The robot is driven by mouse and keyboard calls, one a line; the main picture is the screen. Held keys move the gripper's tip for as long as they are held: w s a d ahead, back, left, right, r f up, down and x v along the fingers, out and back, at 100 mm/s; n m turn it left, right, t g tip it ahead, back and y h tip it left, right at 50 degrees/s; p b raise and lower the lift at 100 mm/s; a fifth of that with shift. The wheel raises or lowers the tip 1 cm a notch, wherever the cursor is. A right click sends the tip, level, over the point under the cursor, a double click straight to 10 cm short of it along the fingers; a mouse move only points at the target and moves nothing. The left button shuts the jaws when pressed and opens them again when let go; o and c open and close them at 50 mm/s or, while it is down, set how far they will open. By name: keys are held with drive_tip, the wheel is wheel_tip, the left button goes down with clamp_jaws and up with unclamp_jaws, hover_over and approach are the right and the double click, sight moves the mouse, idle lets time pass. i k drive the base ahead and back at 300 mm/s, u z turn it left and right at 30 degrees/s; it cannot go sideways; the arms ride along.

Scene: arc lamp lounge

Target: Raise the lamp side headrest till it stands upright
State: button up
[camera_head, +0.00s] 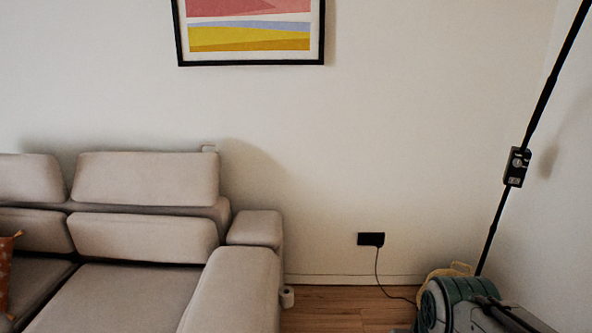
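The grey fabric sofa (128,297) stands at the left against the wall. Its lamp side headrest (146,179) is the wide pad at the right, above the back cushion (143,239). Its broad front face shows and it rises above the backrest; its exact tilt is hard to tell from here. A second headrest (27,181) is at the left, cut by the picture's edge, its top at about the same height. The black lamp pole (541,103) slants up at the right, with a small control box (517,167) on it.
The sofa's armrest (236,290) is right of the seat. An orange cushion (6,270) lies at the left edge. A black socket (371,239) with a cable is on the wall. A framed picture (250,58) hangs above. Wooden floor (335,305) shows free right of the sofa.

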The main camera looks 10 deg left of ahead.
sight(135, 179)
drive_tip(key=i, duration=3.8)
drive_tip(key=u, duration=2.65)
